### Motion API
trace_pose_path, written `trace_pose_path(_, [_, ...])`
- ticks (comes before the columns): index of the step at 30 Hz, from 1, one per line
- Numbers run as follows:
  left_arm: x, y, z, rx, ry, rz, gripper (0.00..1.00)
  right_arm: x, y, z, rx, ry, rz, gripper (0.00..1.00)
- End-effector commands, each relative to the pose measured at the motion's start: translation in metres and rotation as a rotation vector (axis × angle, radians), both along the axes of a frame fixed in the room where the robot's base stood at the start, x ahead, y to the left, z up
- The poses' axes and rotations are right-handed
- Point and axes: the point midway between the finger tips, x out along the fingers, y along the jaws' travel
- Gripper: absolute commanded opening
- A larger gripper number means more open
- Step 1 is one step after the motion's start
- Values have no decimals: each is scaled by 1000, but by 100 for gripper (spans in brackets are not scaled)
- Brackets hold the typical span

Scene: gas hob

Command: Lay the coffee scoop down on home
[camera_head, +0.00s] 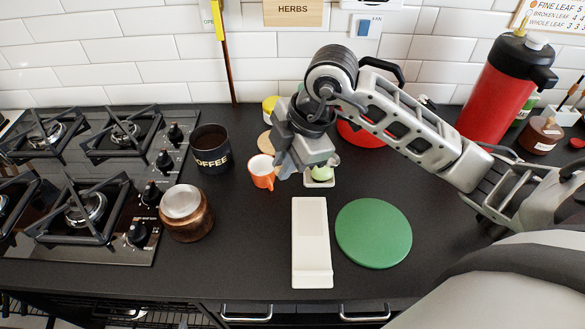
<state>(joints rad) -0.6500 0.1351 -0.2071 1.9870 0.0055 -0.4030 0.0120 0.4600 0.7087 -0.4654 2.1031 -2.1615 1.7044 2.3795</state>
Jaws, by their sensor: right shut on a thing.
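My right gripper (287,168) hangs over the counter beside the orange cup, pointing down and to the left. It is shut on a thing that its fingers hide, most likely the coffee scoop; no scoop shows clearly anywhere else. Nothing in view is labelled home. A long white tray (311,235) lies on the counter in front of the gripper, and its surface looks bare. The black coffee canister (212,158) stands to the left, beside the hob. My left gripper is not in view.
An orange cup (262,174) stands close to the gripper. A green item on a small white dish (320,181) is partly hidden behind the gripper. A green round board (373,233) lies right of the tray. A copper pot (187,220) stands near the hob. A red flask (500,88) stands back right.

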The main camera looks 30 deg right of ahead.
Motion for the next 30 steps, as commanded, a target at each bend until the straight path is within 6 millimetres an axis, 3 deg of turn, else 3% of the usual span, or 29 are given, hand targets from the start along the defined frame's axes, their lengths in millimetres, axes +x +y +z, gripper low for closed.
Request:
trace_pose_path(1, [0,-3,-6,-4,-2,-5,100,4,-11,-15,-43,54,-1,0])
trace_pose_path(3, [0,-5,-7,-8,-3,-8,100,5,-22,-25,-82,122,-5,0])
trace_pose_path(9, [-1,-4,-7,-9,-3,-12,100,5,-40,-37,-132,219,-21,0])
trace_pose_path(17, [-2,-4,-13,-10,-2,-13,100,4,-40,-47,-133,224,-21,0])
trace_pose_path(30, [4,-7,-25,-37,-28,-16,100,4,-40,-82,-132,222,-20,0])
